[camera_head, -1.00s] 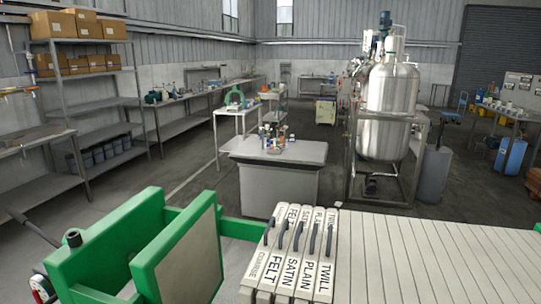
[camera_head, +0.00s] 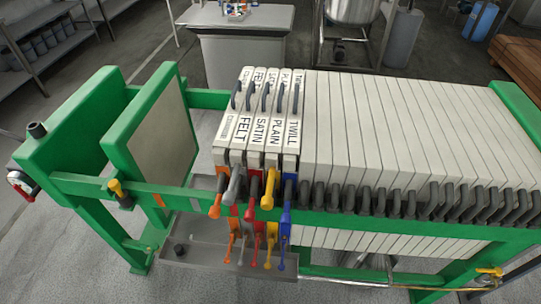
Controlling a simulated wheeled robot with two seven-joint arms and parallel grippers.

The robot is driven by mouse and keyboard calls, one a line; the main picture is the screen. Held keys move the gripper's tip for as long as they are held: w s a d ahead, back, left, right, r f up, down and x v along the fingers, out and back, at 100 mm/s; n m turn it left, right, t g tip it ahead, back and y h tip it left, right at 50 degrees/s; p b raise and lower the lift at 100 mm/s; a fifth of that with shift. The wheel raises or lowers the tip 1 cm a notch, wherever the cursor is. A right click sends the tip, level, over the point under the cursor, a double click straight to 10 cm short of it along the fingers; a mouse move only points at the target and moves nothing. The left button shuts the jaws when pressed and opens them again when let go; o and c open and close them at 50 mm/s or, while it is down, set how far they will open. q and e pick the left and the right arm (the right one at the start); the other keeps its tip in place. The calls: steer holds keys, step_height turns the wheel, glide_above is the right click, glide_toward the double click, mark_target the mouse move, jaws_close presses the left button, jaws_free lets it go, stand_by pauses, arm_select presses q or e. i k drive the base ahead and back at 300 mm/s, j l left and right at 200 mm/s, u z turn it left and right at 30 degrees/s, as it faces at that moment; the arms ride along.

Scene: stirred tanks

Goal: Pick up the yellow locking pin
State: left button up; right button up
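A small yellow-topped pin with a dark body (camera_head: 119,193) stands at the green side rail (camera_head: 170,195) of the filter press, left of the labelled plates. It looks like the yellow locking pin, though it is small in view. A yellow handle (camera_head: 268,188) also sits on the front edge of the plate marked PLAIN, among orange, grey, red and blue ones. Neither of my grippers is in view.
The green press frame holds a long row of white plates (camera_head: 400,130) with dark handles. A gap lies between the green pressing plate (camera_head: 165,130) and the labelled plates. A metal tray (camera_head: 200,250) sits below. A yellow valve handle (camera_head: 490,271) is at lower right.

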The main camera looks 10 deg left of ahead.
mark_target(114, 185)
steer(key=j+z, duration=0.3)
steer(key=j, duration=0.2)
steer(key=j+z, duration=0.3)
steer(key=j, duration=0.15)
steer(key=k+j+z, duration=0.15)
steer(key=j+z, duration=0.15)
steer(key=j, duration=0.2)
steer(key=k+j, duration=0.1)
steer(key=j, duration=0.25)
steer(key=k+j, duration=0.1)
steer(key=j, duration=0.25)
steer(key=k+j, duration=0.1)
steer(key=j, duration=0.6)
steer(key=k+z, duration=0.05)
